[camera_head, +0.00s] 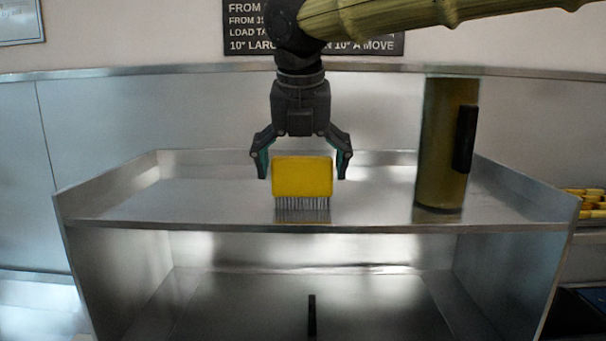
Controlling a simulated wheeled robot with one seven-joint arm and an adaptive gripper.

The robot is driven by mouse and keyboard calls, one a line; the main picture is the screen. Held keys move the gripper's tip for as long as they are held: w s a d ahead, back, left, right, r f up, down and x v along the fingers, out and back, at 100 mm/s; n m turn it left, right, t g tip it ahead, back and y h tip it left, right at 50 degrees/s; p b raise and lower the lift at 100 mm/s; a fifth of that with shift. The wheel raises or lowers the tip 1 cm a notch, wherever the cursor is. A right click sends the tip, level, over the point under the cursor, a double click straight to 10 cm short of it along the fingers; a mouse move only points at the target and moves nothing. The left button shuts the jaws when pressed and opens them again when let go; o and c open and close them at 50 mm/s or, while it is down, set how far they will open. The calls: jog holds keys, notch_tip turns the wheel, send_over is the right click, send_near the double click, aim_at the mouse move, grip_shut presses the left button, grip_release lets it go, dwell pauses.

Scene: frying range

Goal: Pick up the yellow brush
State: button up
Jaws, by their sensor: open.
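The yellow brush (302,177) stands on the upper metal shelf with its yellow block on top and its grey bristles pointing down. My gripper (302,172) comes straight down from above. It is open, with one finger to the left and one to the right of the yellow block. Small gaps show between the fingers and the block on both sides. The fingertips are at about the height of the block in the picture. Whether the fingers are level with the brush in depth is hard to tell from this one view.
The metal shelf (180,205) has raised side walls. A tall olive cylinder (438,150) with a black handle stands on its right part. The left part of the shelf is clear. A dark sign (375,45) hangs behind. Yellow items (588,197) lie at the far right.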

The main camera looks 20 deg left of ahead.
jog(key=x, duration=0.2)
jog(key=shift+w+f, duration=0.3)
jog(key=shift+w, duration=0.1)
jog(key=shift+s+r, duration=0.1)
jog(key=shift+s, duration=0.15)
jog(key=shift+w, duration=0.15)
jog(key=c, duration=1.1)
